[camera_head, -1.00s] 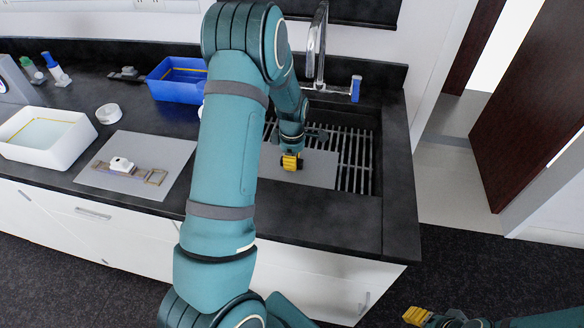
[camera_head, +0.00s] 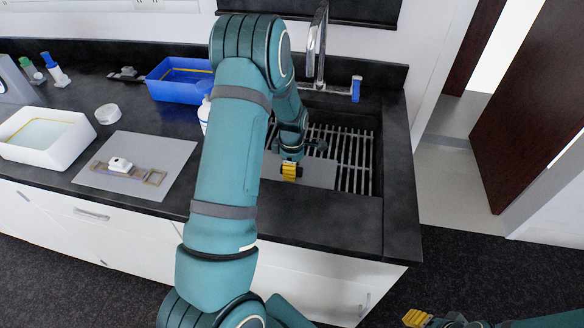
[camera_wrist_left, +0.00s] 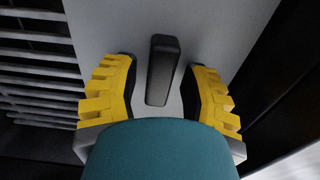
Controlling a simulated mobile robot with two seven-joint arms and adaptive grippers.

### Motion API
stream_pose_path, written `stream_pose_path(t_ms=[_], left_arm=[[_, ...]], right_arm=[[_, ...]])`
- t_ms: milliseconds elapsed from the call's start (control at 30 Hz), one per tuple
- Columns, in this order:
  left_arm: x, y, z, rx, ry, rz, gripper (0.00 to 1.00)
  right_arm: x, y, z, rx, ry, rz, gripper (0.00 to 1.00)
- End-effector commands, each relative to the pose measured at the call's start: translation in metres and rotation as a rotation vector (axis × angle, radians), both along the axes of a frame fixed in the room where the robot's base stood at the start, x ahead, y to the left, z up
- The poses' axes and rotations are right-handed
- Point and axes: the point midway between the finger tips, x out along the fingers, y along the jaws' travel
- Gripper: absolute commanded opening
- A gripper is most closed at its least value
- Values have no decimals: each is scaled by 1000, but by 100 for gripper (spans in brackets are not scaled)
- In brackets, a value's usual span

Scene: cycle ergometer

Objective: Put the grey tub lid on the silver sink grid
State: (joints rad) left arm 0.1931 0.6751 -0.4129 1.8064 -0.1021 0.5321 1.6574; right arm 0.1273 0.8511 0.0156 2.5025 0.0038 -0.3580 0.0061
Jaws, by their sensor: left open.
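The grey tub lid (camera_head: 318,174) is a flat grey plate with a dark bar handle (camera_wrist_left: 163,70). It appears to lie flat over the left front part of the silver sink grid (camera_head: 352,150), whose bars show behind and to the right of it. My left gripper (camera_head: 291,171) is over the lid. In the left wrist view its yellow fingers (camera_wrist_left: 160,92) are open, one on each side of the handle, with gaps between. My arm hides the lid's left part. My right gripper (camera_head: 417,318) is at the bottom right, away from the sink; its opening is unclear.
A tap (camera_head: 318,50) rises behind the sink. On the counter to the left are a blue tub (camera_head: 165,90), a white tub (camera_head: 25,155), a white round piece (camera_head: 108,114) and a grey mat (camera_head: 170,150) bearing a small device. The dark counter edge runs along the front.

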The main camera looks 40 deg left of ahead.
Motion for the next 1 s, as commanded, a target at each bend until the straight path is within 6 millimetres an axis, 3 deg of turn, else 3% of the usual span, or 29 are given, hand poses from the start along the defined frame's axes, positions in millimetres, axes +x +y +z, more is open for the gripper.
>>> stream_pose_path(t_ms=[167, 600, 800, 1000], left_arm=[[1, 0, 19, 1, -2, -1, 44], [1, 0, 104, 1, -3, 0, 44], [0, 0, 120, 0, -1, 0, 44], [0, 0, 123, 0, 0, 1, 44]], right_arm=[[1, 0, 5, 0, -3, -2, 47], [6, -1, 19, -3, -14, -11, 47], [7, -1, 21, -4, -16, -13, 47], [7, -1, 21, -4, -16, -13, 47]])
